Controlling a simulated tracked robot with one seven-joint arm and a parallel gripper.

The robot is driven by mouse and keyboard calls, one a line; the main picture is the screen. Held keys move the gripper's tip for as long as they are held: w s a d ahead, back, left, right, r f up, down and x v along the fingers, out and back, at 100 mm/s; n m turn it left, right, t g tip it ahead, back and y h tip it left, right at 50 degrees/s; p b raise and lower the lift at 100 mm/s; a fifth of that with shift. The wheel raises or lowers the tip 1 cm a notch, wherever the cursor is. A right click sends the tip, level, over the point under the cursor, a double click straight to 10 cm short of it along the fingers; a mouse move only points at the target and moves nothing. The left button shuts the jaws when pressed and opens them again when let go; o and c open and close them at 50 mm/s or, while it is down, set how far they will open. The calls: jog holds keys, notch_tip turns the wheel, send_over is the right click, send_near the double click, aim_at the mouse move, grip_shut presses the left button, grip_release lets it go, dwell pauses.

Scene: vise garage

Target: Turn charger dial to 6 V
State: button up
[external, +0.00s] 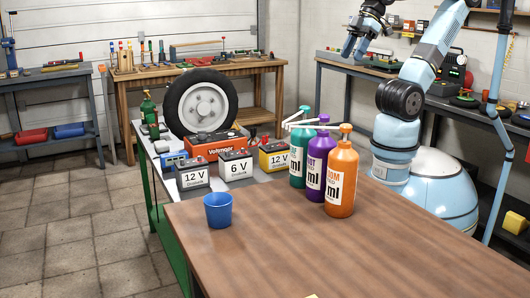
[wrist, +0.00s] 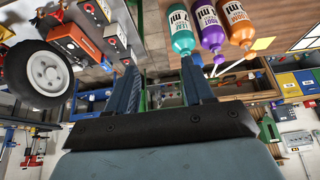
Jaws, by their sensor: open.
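The red charger (external: 210,147) with the label "Voltmar" or similar stands on the grey bench, behind three batteries and in front of the wheel. Its dial is too small or hidden to read in the external view. In the wrist view the charger (wrist: 67,42) shows as an orange-red box at the upper left, tilted; its dial setting cannot be told. My gripper (external: 355,47) is raised high at the upper right of the external view, well away from the charger. In the wrist view my gripper (wrist: 157,66) is open, with nothing between its fingers.
A blue cup (external: 218,211) is on the wooden tabletop.

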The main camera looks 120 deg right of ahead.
jog(key=shift+o, duration=0.7)
jog(key=shift+w+d+r, duration=0.15)
jog(key=shift+w, duration=0.25)
jog(key=shift+m+g+y, duration=0.5)
jog(key=shift+m+g, duration=0.2)
jog(key=shift+g, duration=0.1)
jog(key=w+d, duration=0.2)
jog(key=w, duration=0.1)
jog(key=w+d+r, duration=0.1)
jog(key=w+d, duration=0.1)
jog(key=w, duration=0.2)
jog(key=w+d, duration=0.2)
jog(key=w, duration=0.1)
jog(key=shift+w+r, duration=0.3)
jog(key=shift+w, duration=0.1)
jog(key=m+g+h, duration=0.1)
jog(key=m+g, duration=0.2)
jog(key=g, duration=0.1)
send_over(202, 134)
notch_tip(202, 134, down, 22)
jog(key=f, duration=1.3)
jog(key=shift+d+f, duration=0.15)
jog(key=shift+d, duration=0.25)
jog(key=shift+c, duration=0.3)
jog(key=c, duration=1)
jog(key=shift+o, duration=0.2)
